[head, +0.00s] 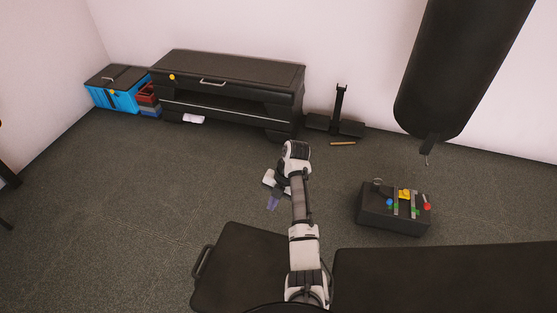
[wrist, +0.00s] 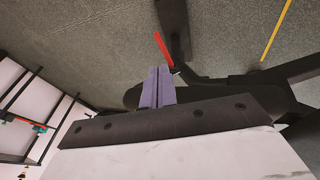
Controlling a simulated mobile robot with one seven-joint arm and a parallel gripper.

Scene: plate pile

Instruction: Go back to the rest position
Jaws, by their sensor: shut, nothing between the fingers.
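My gripper (head: 272,203) hangs over the open carpet in the middle of the head view, at the end of my white and grey arm. Its purple fingers point down. In the wrist view the purple fingers (wrist: 157,88) are together with nothing held between them. No plate pile shows clearly in either view.
A black cabinet (head: 235,72) stands at the back wall, with a blue box (head: 125,96) to its left. A black toolbox (head: 380,213) sits on the floor at right. A punching bag (head: 455,75) hangs at upper right. The carpet (head: 130,190) at left is clear.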

